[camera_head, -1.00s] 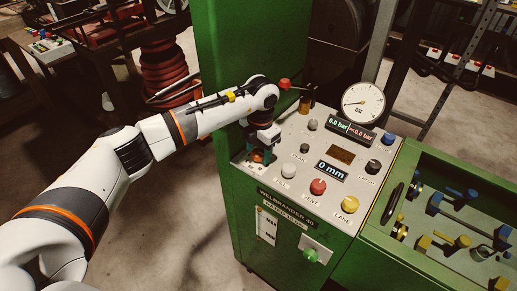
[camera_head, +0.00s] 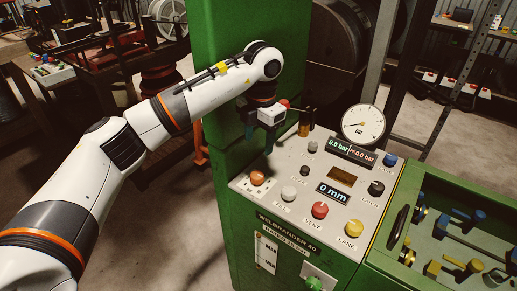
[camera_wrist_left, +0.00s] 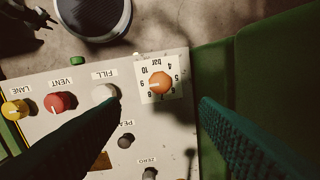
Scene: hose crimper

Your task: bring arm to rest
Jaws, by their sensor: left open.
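My left gripper (camera_head: 262,137) hangs above the upper left part of the grey control panel (camera_head: 282,207), with its fingers pointing down. In the left wrist view its two dark teal fingers (camera_wrist_left: 158,118) are spread apart with nothing between them. The orange dial (camera_head: 257,178) lies on the panel below the gripper, apart from it. It also shows in the left wrist view (camera_wrist_left: 160,83), inside a numbered scale marked bar.
The panel carries a white FILL knob (camera_head: 289,193), a red VENT knob (camera_head: 320,210), a yellow LANE knob (camera_head: 354,228) and a round gauge (camera_head: 363,124). A green column (camera_head: 217,60) rises behind my gripper. A green tray (camera_head: 418,243) with fittings adjoins at the right.

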